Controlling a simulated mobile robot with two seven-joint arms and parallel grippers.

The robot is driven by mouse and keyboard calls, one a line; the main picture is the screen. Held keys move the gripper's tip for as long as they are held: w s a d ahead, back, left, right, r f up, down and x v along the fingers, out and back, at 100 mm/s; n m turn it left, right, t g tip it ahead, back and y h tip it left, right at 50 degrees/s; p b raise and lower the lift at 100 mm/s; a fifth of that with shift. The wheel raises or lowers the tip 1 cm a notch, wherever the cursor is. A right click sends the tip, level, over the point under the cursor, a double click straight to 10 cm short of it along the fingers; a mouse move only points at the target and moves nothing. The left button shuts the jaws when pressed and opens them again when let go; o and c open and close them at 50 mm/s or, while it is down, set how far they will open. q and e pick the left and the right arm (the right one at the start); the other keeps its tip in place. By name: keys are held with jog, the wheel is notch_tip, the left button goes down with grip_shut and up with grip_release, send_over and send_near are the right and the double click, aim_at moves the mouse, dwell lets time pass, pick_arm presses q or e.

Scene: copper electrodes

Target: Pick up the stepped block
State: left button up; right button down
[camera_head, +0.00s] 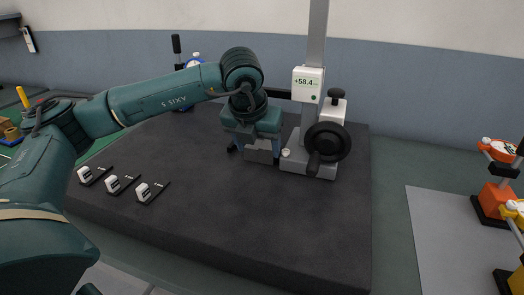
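My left arm reaches from the left over a dark slab (290,240). My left gripper (258,153) points down near the slab's back, just left of a height gauge (308,150). Blue finger parts show on both sides of a grey face, and I cannot tell whether that face is part of the gripper or a thing between the fingers. The fingertips are too small and covered to judge. Three small pale blocks with step-like notches (85,174), (113,184), (146,192) stand on dark bases at the slab's left; I cannot tell which is the stepped block. My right gripper is out of view.
The height gauge has a tall column, a display reading +58.4 (308,84) and a black handwheel (328,142). A blue and white object (196,60) is behind my arm. Orange and yellow fixtures (494,200) stand by a grey sheet (445,245) at right. The slab's front is clear.

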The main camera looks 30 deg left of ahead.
pick_arm(q)
jog(key=c, duration=0.7)
jog(key=shift+r, duration=0.15)
jog(key=shift+c, duration=0.5)
